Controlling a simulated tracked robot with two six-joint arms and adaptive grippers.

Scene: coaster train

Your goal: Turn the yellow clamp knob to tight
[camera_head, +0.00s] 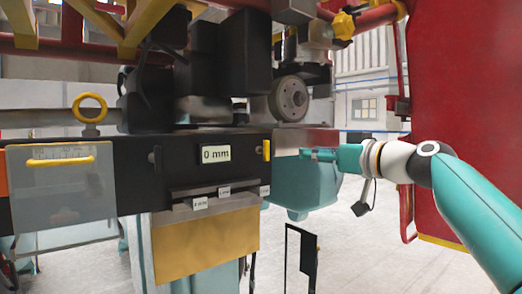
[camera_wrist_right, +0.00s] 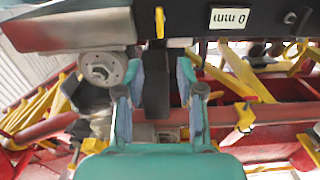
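A small yellow upright piece (camera_head: 266,150), which looks like the clamp knob, sits at the right end of the black gauge bar (camera_head: 180,170). It also shows in the wrist view (camera_wrist_right: 159,22), at the top, ahead of my fingertips. My right gripper (camera_head: 308,154) is to the right of it, with a visible gap, pointing left towards it. In the wrist view its two teal fingers (camera_wrist_right: 160,75) are spread apart with no held object visible; a black part shows behind the gap. I cannot read the knob's tight or loose state. My left gripper is not in view.
The bar carries a "0 mm" display (camera_head: 215,154) and small labelled pieces below it. A round grey disc (camera_head: 289,98) sits above the gripper. Another yellow knob-like part (camera_head: 344,25) is higher up. A red panel (camera_head: 460,110) stands behind my right arm.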

